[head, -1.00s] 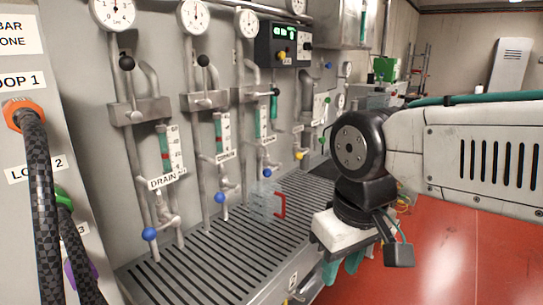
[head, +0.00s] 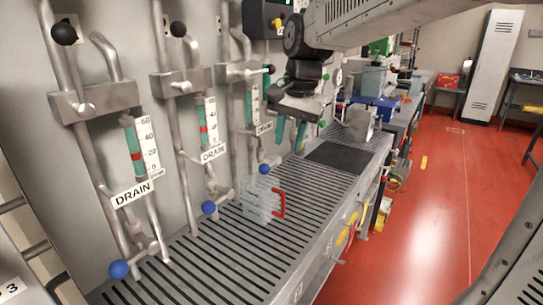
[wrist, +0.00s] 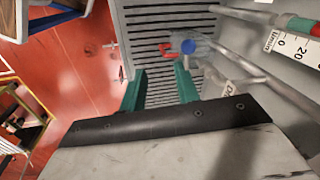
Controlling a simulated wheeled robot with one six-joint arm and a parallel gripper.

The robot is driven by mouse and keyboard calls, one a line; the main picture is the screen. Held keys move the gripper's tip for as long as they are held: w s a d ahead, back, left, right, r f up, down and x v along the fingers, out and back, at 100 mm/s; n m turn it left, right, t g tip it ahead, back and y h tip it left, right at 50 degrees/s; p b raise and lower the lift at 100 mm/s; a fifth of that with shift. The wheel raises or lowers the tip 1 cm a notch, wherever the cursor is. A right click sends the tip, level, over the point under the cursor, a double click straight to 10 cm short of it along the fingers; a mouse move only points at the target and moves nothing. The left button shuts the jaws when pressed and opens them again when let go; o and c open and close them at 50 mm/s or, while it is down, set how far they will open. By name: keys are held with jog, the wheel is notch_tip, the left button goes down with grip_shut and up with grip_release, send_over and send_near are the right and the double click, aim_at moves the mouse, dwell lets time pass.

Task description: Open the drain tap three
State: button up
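Several drain lines run down the grey wall panel, each with a blue-knobbed tap low down. In the head view the near tap (head: 119,269), the middle tap (head: 208,207) and the far tap (head: 264,169) show; the far one is third from the left. No tap numbers are readable. My gripper (head: 291,134) is beyond and above the far tap, its green fingers pointing down, apart and empty. In the wrist view a blue tap knob (wrist: 187,47) sits just ahead of the right fingertip, not between the fingers (wrist: 158,82); which tap it is, I cannot tell.
A clear jug with a red handle (head: 279,203) stands on the slotted grate (head: 180,275) below the taps. Pipes, gauge tubes and DRAIN labels (head: 132,194) line the panel. A black mat (head: 340,156) lies farther along. Red floor (head: 430,220) is open on the right.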

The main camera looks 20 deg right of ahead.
jog(key=m, duration=0.2)
send_near(271, 163)
jog(key=f, duration=0.5)
jog(key=w+f, duration=0.1)
jog(key=f, duration=0.1)
jog(key=shift+w+a+f, duration=0.15)
jog(key=shift+a+f, duration=0.1)
jog(key=shift+a, duration=0.1)
grip_shut()
